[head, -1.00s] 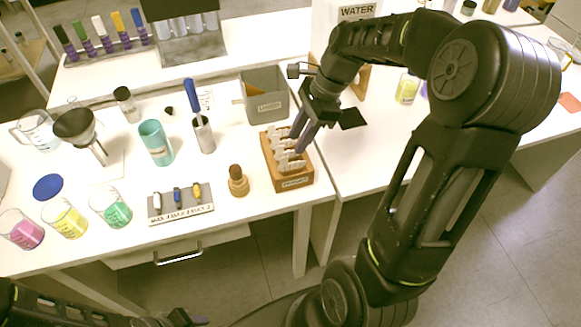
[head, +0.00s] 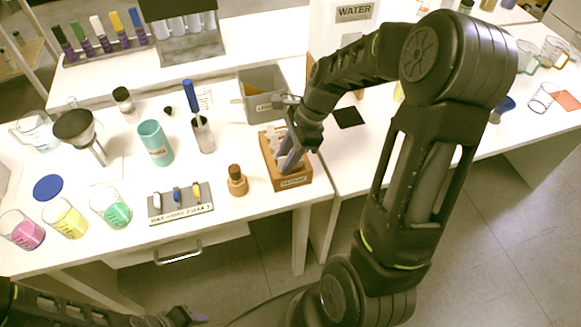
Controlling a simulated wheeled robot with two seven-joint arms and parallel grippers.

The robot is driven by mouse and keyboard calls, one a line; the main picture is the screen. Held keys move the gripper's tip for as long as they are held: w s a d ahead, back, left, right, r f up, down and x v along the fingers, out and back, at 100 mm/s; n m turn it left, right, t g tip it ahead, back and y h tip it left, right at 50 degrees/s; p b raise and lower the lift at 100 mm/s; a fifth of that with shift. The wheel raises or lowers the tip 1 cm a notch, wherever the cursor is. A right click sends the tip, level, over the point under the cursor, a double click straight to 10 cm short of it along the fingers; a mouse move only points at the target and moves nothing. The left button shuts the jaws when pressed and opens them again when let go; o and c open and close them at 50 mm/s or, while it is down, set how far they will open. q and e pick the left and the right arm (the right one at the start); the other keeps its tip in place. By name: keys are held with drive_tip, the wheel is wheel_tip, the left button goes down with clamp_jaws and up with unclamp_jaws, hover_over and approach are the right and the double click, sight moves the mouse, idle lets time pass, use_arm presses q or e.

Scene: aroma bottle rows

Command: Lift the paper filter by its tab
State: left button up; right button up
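Several white paper pieces (head: 271,147), which look like the paper filters, stand in a wooden rack (head: 293,183) with a label on its front. Single tabs are too small to make out. My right gripper (head: 290,162) reaches down over the rack from the right. Its purple-grey fingers are among or just above the papers and hide some of them. I cannot tell whether they touch a filter or how far apart they are. My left gripper (head: 190,318) is low at the bottom edge, away from the table, and only partly shows.
A grey bin (head: 265,105) stands just behind the rack. A brown bottle (head: 237,182) stands to its left, with a teal cup (head: 155,143) and a funnel (head: 76,127) farther left. A black square (head: 349,117) lies to the right. The table edge runs just in front.

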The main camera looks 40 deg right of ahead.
drive_tip(key=shift+f, duration=0.1)
drive_tip(key=shift+c, duration=0.4)
clamp_jaws()
idle(0.3)
